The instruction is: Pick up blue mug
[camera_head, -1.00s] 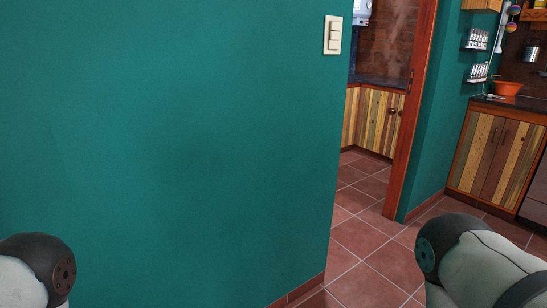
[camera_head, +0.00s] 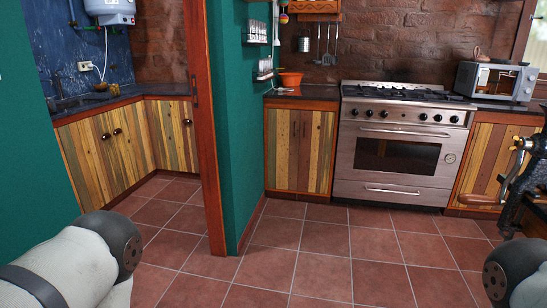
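I see no blue mug in the head view. Neither of my grippers is in view; only a rounded part of each of my arms shows, one at the lower left and one at the lower right corner.
A steel stove (camera_head: 400,150) stands at the back wall, with a microwave (camera_head: 497,80) on the counter to its right. An orange bowl (camera_head: 290,79) sits on the counter left of it. A teal wall end (camera_head: 240,130) and wooden door frame (camera_head: 203,120) stand left of centre. The tiled floor (camera_head: 330,255) is clear.

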